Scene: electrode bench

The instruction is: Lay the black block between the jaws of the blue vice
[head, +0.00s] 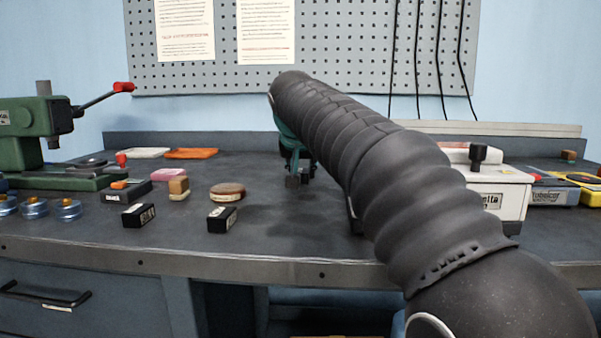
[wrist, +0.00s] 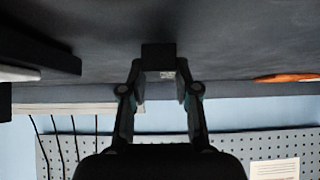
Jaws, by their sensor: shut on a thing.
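My gripper (wrist: 160,88) is shut on a black block (wrist: 158,55) in the wrist view, with the block between its fingertips and a small pale label on it. In the head view my gripper (head: 297,178) hangs over the middle of the bench, partly hidden by my arm. A dark shadow lies on the bench below it. I cannot make out the blue vice in either view; my arm hides part of the bench to the right.
Two other black labelled blocks (head: 139,215) (head: 222,219) lie on the bench left of my gripper, near a round brown-topped piece (head: 227,192). A green press (head: 40,135) stands far left. A white device (head: 500,195) stands right. The bench's middle front is clear.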

